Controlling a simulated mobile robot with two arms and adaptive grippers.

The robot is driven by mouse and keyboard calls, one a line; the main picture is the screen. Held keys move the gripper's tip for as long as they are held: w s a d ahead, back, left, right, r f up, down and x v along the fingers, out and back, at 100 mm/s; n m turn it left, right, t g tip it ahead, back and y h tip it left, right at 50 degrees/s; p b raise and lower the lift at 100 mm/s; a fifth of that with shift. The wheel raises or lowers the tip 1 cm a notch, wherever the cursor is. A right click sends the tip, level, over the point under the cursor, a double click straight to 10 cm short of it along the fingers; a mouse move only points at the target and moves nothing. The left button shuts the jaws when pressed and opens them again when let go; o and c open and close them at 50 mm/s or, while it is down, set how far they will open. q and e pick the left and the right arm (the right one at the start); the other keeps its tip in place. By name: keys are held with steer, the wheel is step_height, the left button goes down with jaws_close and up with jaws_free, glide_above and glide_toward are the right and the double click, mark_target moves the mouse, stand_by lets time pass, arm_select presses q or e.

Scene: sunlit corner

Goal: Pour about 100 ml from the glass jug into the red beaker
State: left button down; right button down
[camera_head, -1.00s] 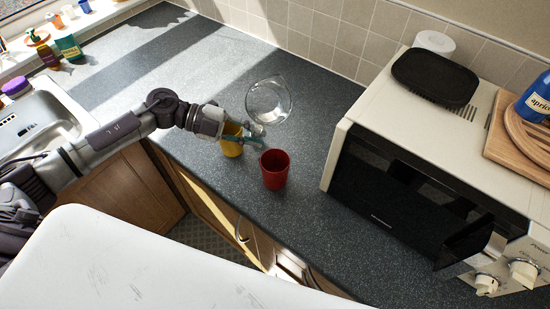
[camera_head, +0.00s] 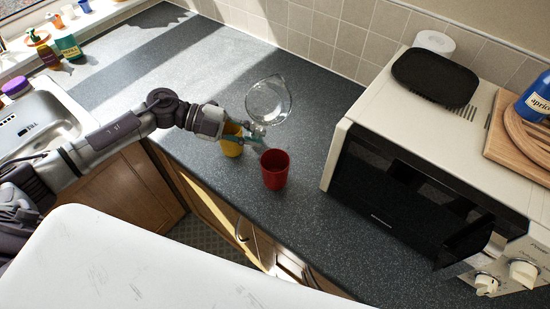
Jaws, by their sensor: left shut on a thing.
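The glass jug (camera_head: 268,101) is clear and shows just behind my left gripper, tilted. My left gripper (camera_head: 258,137) is shut on the jug, its fingers near the jug's lower front side. The red beaker (camera_head: 274,170) stands upright on the dark counter, in front and slightly right of the jug and gripper. Its inside is dark and I cannot tell whether it holds liquid. No stream of liquid shows, and the level in the jug is too faint to tell. My right gripper is not in view.
A cream microwave (camera_head: 345,135) stands to the right of the red beaker, with a black tray (camera_head: 435,76) on top. The counter (camera_head: 205,75) behind is clear. A sink (camera_head: 45,115) lies at left.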

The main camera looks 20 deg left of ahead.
arm_select(q)
steer(key=shift+s+d+f+n+g+h, duration=0.1)
steer(key=shift+f+n+g+h, duration=0.1)
steer(key=shift+n+g+h, duration=0.3)
steer(key=r+n, duration=0.1)
steer(key=w+r+n+h+p, duration=0.1)
steer(key=a+r+n+g+p, duration=0.1)
steer(key=r, duration=0.1)
steer(key=shift+w+h, duration=0.35)
steer(key=shift+h, duration=0.05)
steer(key=shift+w+a+r+n+h+p, duration=0.15)
steer(key=shift+r+n+h+p, duration=0.2)
steer(key=shift+r+n, duration=0.25)
steer(key=shift+w+a+r+n+h+p, duration=0.15)
steer(key=shift+r+n+h+p, duration=0.15)
steer(key=shift+r+n, duration=0.3)
steer(key=shift+d+f, duration=0.1)
stand_by(1.1)
